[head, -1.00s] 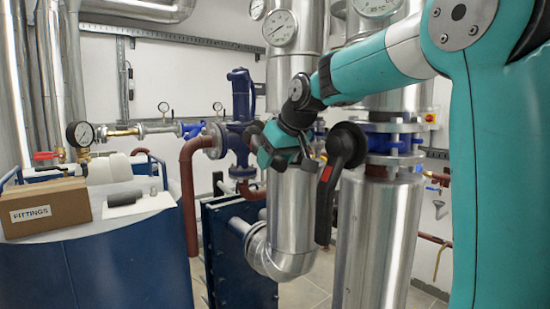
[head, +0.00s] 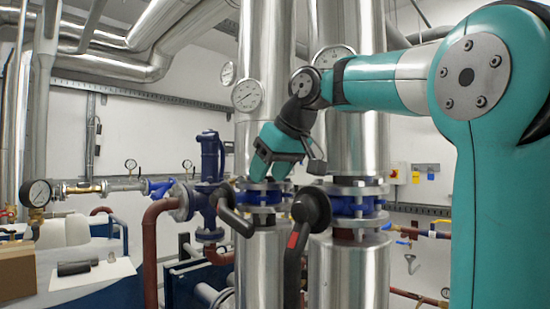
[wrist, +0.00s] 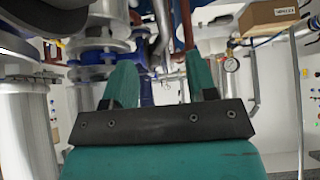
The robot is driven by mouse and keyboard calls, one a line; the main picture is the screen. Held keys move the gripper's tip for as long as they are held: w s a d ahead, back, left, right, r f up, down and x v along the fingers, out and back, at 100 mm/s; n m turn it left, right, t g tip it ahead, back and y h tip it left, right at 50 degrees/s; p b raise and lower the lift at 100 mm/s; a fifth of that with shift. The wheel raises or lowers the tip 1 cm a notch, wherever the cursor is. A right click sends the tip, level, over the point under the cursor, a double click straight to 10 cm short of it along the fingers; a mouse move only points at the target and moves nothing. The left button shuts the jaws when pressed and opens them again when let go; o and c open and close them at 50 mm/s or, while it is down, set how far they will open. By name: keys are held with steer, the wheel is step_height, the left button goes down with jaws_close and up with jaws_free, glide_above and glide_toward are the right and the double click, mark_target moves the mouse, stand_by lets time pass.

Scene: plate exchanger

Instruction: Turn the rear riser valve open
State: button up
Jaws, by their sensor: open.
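Two silver risers carry blue flanged valves with black levers.
Gauges (head: 246,96) sit on the risers above my gripper. A blue pump-like unit (head: 209,170) with red-brown pipes stands to the left. A cardboard box (head: 16,270) and a dark cylinder (head: 76,267) on a white sheet lie at the lower left.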

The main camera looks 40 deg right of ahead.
steer(key=shift+p+v, duration=0.3)
steer(key=shift+v, duration=0.95)
